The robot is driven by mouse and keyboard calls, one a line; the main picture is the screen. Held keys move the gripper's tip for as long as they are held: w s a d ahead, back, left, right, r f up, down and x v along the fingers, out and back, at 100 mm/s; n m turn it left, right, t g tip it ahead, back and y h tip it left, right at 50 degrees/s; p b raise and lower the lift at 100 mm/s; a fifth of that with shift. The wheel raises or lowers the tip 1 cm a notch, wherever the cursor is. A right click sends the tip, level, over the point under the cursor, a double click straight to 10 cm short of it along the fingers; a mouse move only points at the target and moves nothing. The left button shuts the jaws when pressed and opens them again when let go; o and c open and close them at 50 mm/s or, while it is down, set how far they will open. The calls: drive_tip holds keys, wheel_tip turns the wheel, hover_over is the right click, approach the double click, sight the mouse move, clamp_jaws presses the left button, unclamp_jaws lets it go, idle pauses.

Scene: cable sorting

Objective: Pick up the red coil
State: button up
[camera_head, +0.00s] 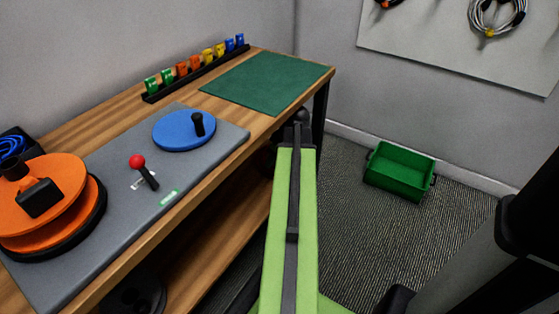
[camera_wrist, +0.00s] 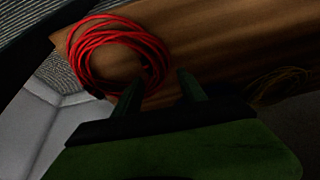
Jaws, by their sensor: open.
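The red coil (camera_wrist: 120,42) shows in the wrist view at upper left. It lies on a brown wooden shelf (camera_wrist: 215,35), near the shelf's left edge. My gripper (camera_wrist: 158,88) is open, with its two dark green fingers apart. The left fingertip overlaps the coil's lower edge in the picture, and the right one is to the right of the coil. I cannot tell whether either touches it. Nothing is seen between the fingers but wood and the coil's edge. The red coil does not show in the head view, where my arm hides part of the bench.
In the head view, the wooden bench (camera_head: 118,102) carries an orange reel (camera_head: 60,180), a blue disc (camera_head: 178,131), a red-knobbed lever (camera_head: 139,163) and a green mat (camera_head: 268,82). A lower shelf (camera_head: 222,222) runs beneath. A green crate (camera_head: 400,172) stands on open floor. A dim yellowish coil (camera_wrist: 278,84) lies at right.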

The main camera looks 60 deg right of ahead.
sight(271, 169)
drive_tip(key=b+x, duration=0.6)
drive_tip(key=x, duration=0.1)
drive_tip(key=shift+s+d+f, duration=0.2)
drive_tip(key=shift+s+f, duration=0.05)
drive_tip(key=shift+r, duration=0.2)
clamp_jaws()
idle(0.9)
